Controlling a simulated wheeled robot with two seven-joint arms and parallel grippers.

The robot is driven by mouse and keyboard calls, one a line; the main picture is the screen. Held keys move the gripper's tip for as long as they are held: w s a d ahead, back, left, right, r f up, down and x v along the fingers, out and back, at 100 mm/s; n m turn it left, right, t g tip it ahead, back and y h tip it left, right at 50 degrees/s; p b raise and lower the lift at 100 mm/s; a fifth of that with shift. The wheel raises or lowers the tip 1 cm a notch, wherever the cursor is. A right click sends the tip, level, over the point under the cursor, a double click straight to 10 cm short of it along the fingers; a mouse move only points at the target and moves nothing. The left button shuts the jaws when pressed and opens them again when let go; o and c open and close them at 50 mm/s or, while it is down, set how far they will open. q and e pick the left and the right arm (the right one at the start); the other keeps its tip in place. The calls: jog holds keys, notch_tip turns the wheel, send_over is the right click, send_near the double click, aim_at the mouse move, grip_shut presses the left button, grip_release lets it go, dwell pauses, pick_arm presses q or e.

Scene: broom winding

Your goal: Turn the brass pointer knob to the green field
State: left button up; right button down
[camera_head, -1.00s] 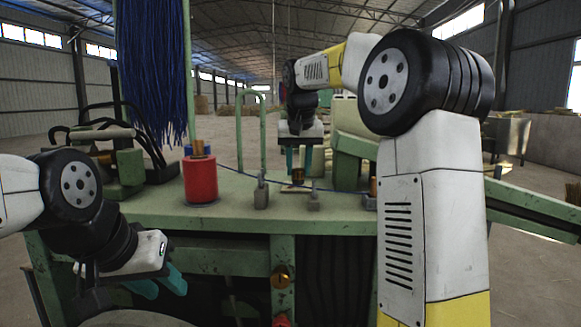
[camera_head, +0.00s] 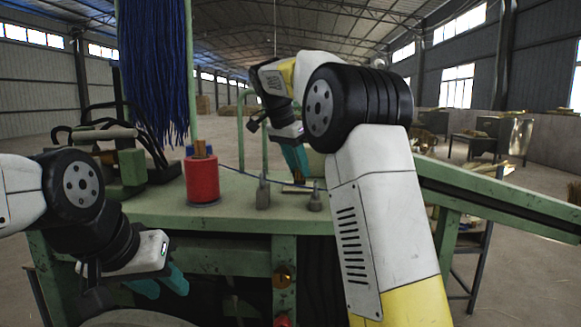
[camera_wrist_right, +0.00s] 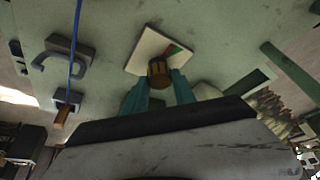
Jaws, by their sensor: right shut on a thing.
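The brass pointer knob (camera_wrist_right: 158,72) stands on a cream plate (camera_wrist_right: 147,47) with a small red and green field (camera_wrist_right: 177,52) at its edge. In the right wrist view the knob sits between the teal fingertips of my right gripper (camera_wrist_right: 160,88), which is shut on it. The pointer's exact direction cannot be told. In the head view my right gripper (camera_head: 296,160) reaches down, tilted, to the plate (camera_head: 297,188), and the knob is not clear there. My left gripper (camera_head: 164,281) is open and empty, low in front of the green bench (camera_head: 150,215).
A red spool (camera_head: 202,180) and blue bristles (camera_head: 152,65) stand to the left. Small grey guides (camera_head: 263,194) with a blue cord are near the plate. Another brass knob (camera_head: 284,276) is on the bench's front. A green rail (camera_head: 500,195) extends right.

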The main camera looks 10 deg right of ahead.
jog(key=shift+a+m+g, duration=0.1)
jog(key=shift+m+g, duration=0.3)
jog(key=shift+m, duration=0.9)
jog(key=c, duration=1)
grip_release()
jog(key=shift+c, duration=0.2)
jog(key=w+v, duration=0.1)
jog(key=v, duration=0.6)
jog(key=shift+s+a+r, duration=0.2)
jog(key=shift+s+r, duration=0.1)
jog(key=shift+s, duration=0.15)
